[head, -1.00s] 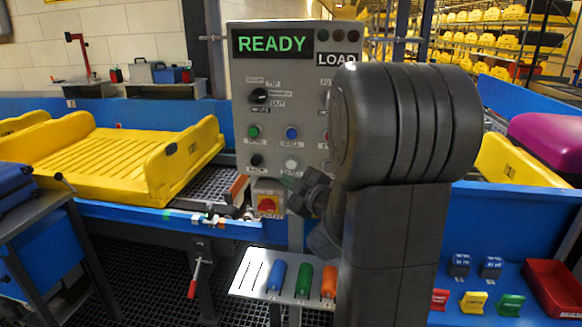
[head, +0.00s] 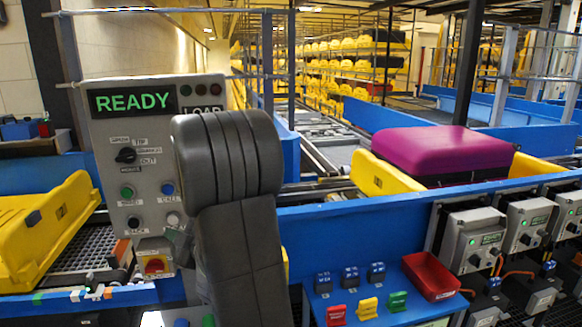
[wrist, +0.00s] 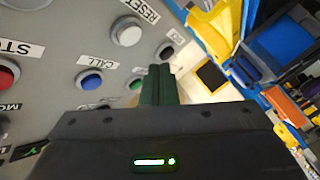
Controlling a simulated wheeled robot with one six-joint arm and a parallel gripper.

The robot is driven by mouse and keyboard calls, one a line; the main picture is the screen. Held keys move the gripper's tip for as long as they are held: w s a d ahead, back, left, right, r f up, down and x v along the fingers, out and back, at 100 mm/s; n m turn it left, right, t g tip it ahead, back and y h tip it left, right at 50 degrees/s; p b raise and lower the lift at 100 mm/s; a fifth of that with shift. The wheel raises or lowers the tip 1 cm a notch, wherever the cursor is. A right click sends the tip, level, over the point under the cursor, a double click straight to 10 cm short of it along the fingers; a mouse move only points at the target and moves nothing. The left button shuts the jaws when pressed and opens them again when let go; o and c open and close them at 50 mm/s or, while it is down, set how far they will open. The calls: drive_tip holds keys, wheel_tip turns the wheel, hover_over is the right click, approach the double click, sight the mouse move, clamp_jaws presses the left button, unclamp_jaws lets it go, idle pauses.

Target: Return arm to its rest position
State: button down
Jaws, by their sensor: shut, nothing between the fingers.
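My arm stands raised in front of the grey control panel (head: 104,170) in the head view and hides its right part. The panel display (head: 132,102) reads READY in green. My gripper (wrist: 158,72) shows in the wrist view with its dark fingers together and nothing between them. It is close in front of the panel face, near the blue CALL button (wrist: 90,80) and a green button (wrist: 135,84). I cannot tell whether the fingers touch the panel. In the head view the gripper is mostly hidden behind my arm.
A yellow tray (head: 62,222) lies on the conveyor at the left. A purple suitcase (head: 440,150) sits in another yellow tray at the right. A red bin (head: 432,277) and several coloured tags are on the blue shelf. Grey boxes (head: 474,240) line the right.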

drive_tip(key=shift+s+d+b, duration=0.25)
drive_tip(key=shift+s+b, duration=0.25)
drive_tip(key=shift+s, duration=0.45)
drive_tip(key=shift+s+d+b, duration=0.2)
drive_tip(key=shift+s+b, duration=0.3)
drive_tip(key=shift+s, duration=0.5)
drive_tip(key=shift+s+d+b, duration=0.25)
drive_tip(key=shift+s+b, duration=0.25)
drive_tip(key=shift+s, duration=0.45)
drive_tip(key=shift+w, duration=0.15)
